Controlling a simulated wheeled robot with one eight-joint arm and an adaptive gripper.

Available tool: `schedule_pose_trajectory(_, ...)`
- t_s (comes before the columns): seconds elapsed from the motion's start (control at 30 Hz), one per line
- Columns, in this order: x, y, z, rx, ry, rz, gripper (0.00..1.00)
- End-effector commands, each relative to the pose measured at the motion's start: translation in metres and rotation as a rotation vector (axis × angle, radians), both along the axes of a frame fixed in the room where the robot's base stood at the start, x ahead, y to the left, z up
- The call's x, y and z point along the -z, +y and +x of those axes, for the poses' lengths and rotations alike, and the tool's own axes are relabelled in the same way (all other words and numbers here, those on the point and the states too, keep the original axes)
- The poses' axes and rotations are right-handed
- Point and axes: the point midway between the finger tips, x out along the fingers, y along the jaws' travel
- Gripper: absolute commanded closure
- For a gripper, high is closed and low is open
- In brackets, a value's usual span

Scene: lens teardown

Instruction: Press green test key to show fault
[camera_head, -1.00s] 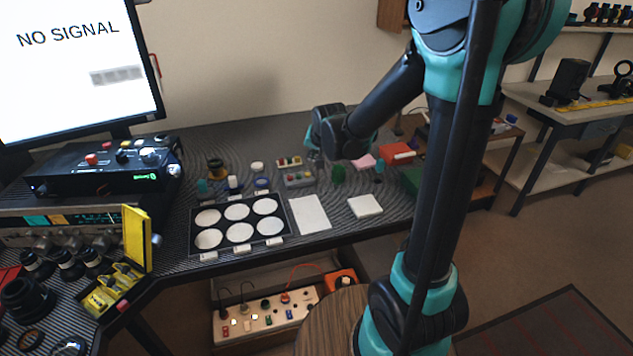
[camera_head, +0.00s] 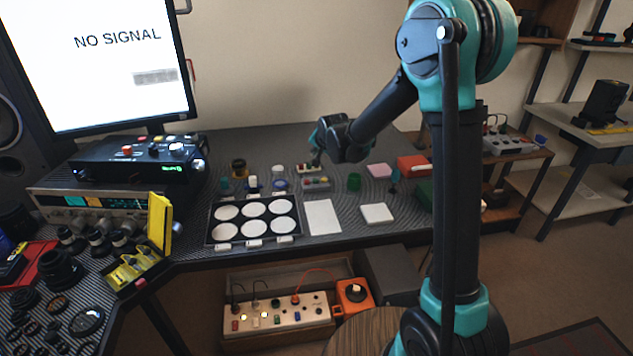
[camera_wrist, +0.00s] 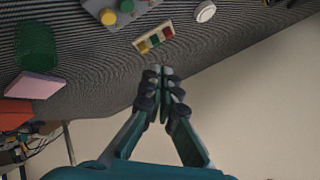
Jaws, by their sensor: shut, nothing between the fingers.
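A small pale strip with coloured keys (camera_wrist: 153,37) lies on the dark striped bench. It shows yellow, red and green patches; I cannot read any labels. It also shows in the head view (camera_head: 307,169). My gripper (camera_wrist: 163,72) is shut and empty, its fingertips a short way from the strip in the wrist view. In the head view my gripper (camera_head: 316,162) is over or just behind the strip; contact cannot be told. A grey box (camera_head: 316,184) with coloured knobs sits in front of the strip. The monitor (camera_head: 110,65) reads NO SIGNAL.
A white round piece (camera_wrist: 205,11) lies near the strip. A green cylinder (camera_head: 354,182), pink block (camera_head: 379,171) and red box (camera_head: 412,166) stand to the right. A tray of white discs (camera_head: 211,232) lies in front. The wall is close behind the bench.

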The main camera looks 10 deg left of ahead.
Motion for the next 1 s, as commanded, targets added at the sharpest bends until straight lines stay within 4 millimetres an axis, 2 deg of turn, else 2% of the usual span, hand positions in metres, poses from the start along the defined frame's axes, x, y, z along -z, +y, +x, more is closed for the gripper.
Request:
schedule_pose_trajectory(0.17, 0.01, 0.0, 0.0, 0.0, 0.0, 0.0, 1.0)
schedule_pose_trajectory(0.7, 0.075, 0.0, 0.0, -0.001, 0.0, -0.001, 1.0)
schedule_pose_trajectory(1.0, 0.087, 0.0, 0.0, -0.001, 0.0, -0.001, 1.0)
